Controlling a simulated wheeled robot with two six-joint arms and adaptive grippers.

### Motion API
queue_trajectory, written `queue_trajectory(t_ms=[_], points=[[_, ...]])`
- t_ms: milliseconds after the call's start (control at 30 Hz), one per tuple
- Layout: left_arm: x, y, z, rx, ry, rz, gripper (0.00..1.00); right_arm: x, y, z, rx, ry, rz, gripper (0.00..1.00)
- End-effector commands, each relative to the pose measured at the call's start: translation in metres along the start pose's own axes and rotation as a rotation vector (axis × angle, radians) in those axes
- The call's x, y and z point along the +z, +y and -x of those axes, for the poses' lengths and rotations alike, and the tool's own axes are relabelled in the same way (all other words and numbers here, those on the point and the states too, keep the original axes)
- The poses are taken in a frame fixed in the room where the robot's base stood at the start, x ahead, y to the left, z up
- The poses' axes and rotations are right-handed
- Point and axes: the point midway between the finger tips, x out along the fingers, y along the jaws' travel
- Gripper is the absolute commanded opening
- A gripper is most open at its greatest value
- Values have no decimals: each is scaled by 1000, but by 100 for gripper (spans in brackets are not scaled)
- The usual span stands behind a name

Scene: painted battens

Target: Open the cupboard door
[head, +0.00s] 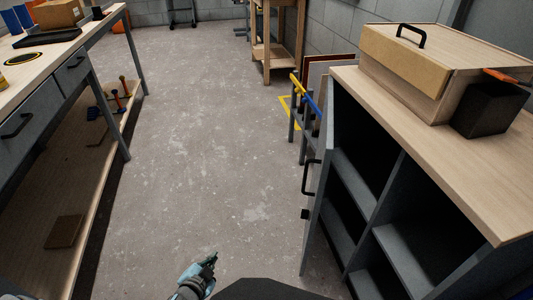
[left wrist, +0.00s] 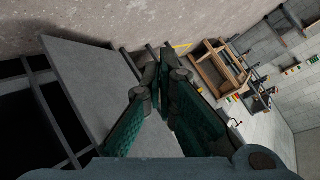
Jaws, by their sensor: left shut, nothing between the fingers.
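The grey cupboard (head: 395,252) stands at the right in the head view, with dark open shelf compartments showing. Its grey door (head: 318,215) stands open, swung out from the front and seen nearly edge-on. A black handle (head: 306,178) is on the door's outer side. In the left wrist view the door (left wrist: 92,80) is a grey panel left of the fingers, with dark compartments beyond it. My left gripper (head: 212,258) is shut and empty at the bottom of the head view, left of the door and apart from it. Its teal fingers also show in the left wrist view (left wrist: 158,68). My right gripper is not in view.
A wooden box with a black handle (head: 440,65) and a black container (head: 488,108) sit on the cupboard top. A workbench (head: 50,55) with drawers runs along the left. A rack with coloured bars (head: 304,95) stands behind the door. The middle floor is clear.

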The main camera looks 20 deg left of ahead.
Motion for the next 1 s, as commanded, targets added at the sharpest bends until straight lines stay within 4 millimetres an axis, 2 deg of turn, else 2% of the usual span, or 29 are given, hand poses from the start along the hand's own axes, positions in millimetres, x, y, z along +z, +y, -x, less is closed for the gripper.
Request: queue_trajectory(t_ms=[33, 67, 100, 200, 233, 300, 400, 567, 867, 1000], points=[[-73, -46, 14, -60, 163, -149, 0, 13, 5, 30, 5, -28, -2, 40], [-112, -64, 19, -94, 274, -258, 0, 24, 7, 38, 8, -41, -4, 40], [-162, -81, 31, -137, 418, -404, 0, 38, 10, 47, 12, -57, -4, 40], [-256, -97, 68, -202, 729, -755, 0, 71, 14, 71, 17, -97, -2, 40], [-274, -95, 78, -208, 801, -842, 0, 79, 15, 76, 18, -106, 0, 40], [-293, -88, 91, -209, 906, -973, 0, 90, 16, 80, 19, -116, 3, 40], [-300, -79, 90, -206, 951, -1028, 0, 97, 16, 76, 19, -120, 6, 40], [-316, -70, 73, -207, 950, -1024, 0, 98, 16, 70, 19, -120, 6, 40], [-364, -52, 32, -206, 947, -1020, 0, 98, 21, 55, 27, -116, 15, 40], [-355, -70, 23, -205, 943, -1025, 0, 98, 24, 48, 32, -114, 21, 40]])
